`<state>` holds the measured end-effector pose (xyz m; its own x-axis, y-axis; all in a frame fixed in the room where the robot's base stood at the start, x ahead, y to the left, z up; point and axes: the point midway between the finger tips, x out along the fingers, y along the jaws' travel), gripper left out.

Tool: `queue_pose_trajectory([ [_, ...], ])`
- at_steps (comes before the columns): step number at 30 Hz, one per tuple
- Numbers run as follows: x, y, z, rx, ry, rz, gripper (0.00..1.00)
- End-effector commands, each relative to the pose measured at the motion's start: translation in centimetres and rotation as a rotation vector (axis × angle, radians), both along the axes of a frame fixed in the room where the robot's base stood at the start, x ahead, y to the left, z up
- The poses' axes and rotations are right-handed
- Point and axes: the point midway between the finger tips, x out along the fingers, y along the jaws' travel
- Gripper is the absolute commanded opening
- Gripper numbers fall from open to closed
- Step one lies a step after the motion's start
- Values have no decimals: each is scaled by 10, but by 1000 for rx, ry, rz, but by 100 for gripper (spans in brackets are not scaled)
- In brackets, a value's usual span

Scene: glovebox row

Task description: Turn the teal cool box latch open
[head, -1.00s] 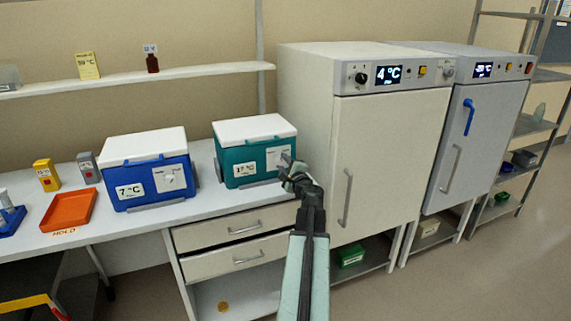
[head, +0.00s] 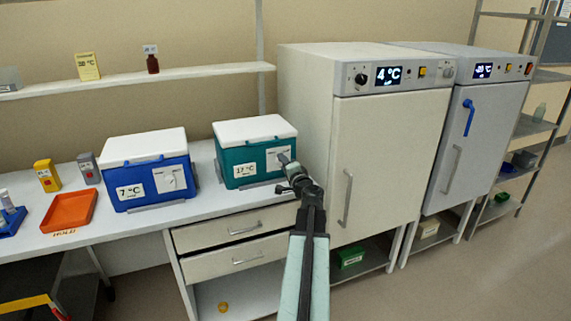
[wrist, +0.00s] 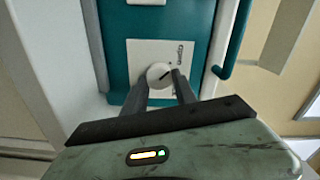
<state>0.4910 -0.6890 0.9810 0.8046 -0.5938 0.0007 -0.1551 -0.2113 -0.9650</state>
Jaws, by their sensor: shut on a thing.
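The teal cool box (head: 236,170) with a white lid stands on the white bench, with a 17 °C label on its front. Its latch is a round white knob with a dark mark, on a white plate; the latch (wrist: 159,75) shows in the wrist view. My gripper (wrist: 163,82) has its two dark fingers on either side of the knob and is shut on it. In the head view my gripper (head: 287,163) reaches the right part of the box front and hides the knob. The box also shows in the wrist view (wrist: 118,60).
A blue cool box (head: 148,185) labelled 7 °C stands to the left, with an orange tray (head: 68,211) further left. A tall white cabinet (head: 385,150) stands close on the right. Drawers (head: 232,240) lie below the bench edge.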

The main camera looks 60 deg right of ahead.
Motion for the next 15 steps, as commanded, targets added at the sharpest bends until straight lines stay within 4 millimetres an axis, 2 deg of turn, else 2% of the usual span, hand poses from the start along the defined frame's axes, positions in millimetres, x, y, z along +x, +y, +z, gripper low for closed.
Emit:
queue_pose_trajectory([
  [14,2,2,0,-10,8,7,0],
  [15,2,2,0,-10,8,7,42],
])
